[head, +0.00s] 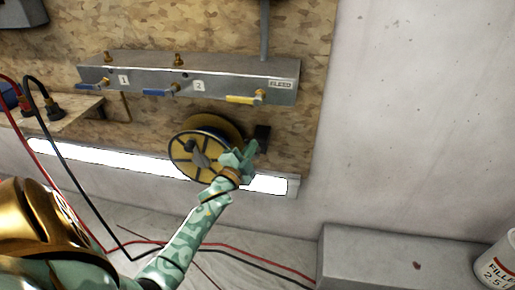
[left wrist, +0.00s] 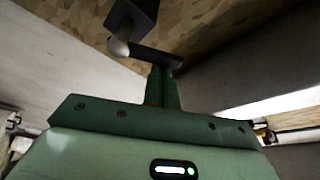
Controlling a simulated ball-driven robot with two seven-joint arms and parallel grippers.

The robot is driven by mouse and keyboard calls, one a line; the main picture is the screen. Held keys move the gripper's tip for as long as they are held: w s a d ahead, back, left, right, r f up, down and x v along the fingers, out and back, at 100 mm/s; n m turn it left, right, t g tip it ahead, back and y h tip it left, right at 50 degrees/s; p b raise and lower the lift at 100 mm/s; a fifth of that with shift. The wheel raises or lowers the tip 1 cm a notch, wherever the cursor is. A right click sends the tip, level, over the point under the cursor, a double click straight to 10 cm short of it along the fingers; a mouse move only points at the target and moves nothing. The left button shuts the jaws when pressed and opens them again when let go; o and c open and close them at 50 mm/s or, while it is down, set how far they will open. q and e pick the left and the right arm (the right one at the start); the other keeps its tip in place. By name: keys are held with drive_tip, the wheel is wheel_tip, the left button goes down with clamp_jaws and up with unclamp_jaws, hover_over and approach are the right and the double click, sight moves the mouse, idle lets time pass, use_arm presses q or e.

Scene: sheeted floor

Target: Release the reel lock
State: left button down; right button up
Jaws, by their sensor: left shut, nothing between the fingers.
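A yellow reel (head: 187,163) with a dark hub and spokes is mounted low on the chipboard wall. A small black block (head: 262,132) sits on the board just right of it; it is probably the lock's mount. In the left wrist view, a black block (left wrist: 138,12) carries a short stem with a pale rounded knob (left wrist: 119,46). My left gripper (head: 241,158) is shut and empty at the reel's right side, below the block. In the left wrist view its fingers (left wrist: 164,72) are together beside the knob; I cannot tell whether they touch it. My right gripper is not in view.
A metal manifold (head: 222,87) with blue and yellow valve handles runs above the reel. A bright light strip (head: 100,158) passes behind it. Red and black hoses (head: 75,205) hang at left. A grey box (head: 400,255) and a filler bucket (head: 497,262) stand at right.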

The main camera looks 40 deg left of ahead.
use_arm(q)
drive_tip(key=shift+s+a+f+n+y, duration=0.25)
drive_tip(key=shift+a+n+y, duration=0.2)
drive_tip(key=shift+n, duration=0.9)
drive_tip(key=shift+s+a+f+n+y, duration=0.25)
drive_tip(key=shift+n+y, duration=0.25)
drive_tip(key=shift+n, duration=0.8)
drive_tip(key=shift+s+a+f+n+y, duration=0.25)
drive_tip(key=shift+a+n+y, duration=0.2)
drive_tip(key=shift+n, duration=0.9)
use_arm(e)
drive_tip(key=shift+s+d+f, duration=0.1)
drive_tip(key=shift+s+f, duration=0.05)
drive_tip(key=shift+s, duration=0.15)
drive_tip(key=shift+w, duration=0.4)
